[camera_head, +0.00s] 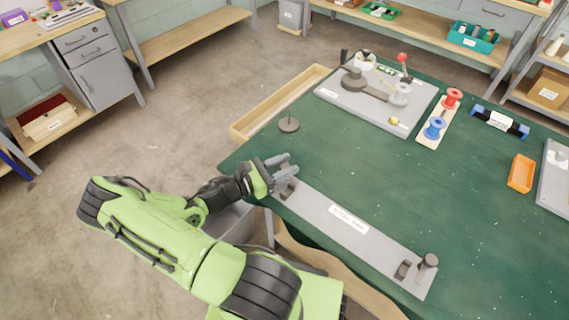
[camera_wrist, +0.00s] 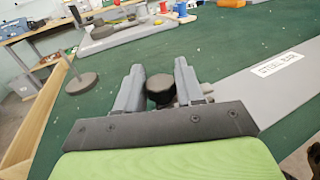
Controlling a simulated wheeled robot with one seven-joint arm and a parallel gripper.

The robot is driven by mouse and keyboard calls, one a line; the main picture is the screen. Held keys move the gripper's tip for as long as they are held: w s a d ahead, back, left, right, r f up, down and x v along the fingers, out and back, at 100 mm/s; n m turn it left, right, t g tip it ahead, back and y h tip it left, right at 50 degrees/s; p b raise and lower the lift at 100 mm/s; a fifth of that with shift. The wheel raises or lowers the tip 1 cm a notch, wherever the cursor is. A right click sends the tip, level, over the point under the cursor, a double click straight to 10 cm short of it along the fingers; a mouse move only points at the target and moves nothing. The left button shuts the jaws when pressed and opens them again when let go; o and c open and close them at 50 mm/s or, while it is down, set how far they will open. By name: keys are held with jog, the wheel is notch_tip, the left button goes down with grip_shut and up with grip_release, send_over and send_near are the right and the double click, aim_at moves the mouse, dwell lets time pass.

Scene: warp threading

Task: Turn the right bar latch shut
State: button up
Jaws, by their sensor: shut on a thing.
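A long grey plate (camera_head: 352,235) with a white label lies along the table's near edge; it also shows in the wrist view (camera_wrist: 245,88). My gripper (camera_head: 287,168) is at its left end. In the wrist view, my gripper (camera_wrist: 160,88) has its two fingers on either side of a round black knob (camera_wrist: 160,91) and is shut on it. The knob is mostly hidden by my fingers in the head view. At the plate's other end stand a round dark knob (camera_head: 428,261) and a small dark block (camera_head: 403,269). I cannot tell how far the held latch is turned.
Farther back are a grey board with fittings (camera_head: 360,100), red and blue spools (camera_head: 436,128) and an orange tray (camera_head: 521,174). The green table (camera_head: 350,165) is clear beyond the plate.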

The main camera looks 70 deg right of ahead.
aim_at(284, 166)
jog(key=m+g+y, duration=0.3)
jog(key=y, duration=0.2)
jog(key=shift+d+m, duration=0.1)
jog(key=shift+m, duration=0.3)
jog(key=m+g+y, duration=0.1)
jog(key=m+y, duration=0.1)
jog(key=y, duration=0.1)
jog(key=m+g+y, duration=0.1)
jog(key=m+y, duration=0.1)
jog(key=y, duration=0.1)
jog(key=shift+m+y, duration=0.3)
jog(key=m+y, duration=0.2)
jog(key=y, duration=0.1)
jog(key=m+y, duration=0.2)
jog(key=y, duration=0.1)
jog(key=shift+t+y+b, duration=0.3)
jog(key=shift+y, duration=0.1)
jog(key=shift+m+t+y+b, duration=1)
jog(key=shift+m+y, duration=0.6)
jog(key=shift+y, duration=0.8)
jog(key=o, duration=0.9)
notch_tip(284, 166, up, 10)
jog(key=p, duration=0.3)
jog(key=shift+p, duration=0.35)
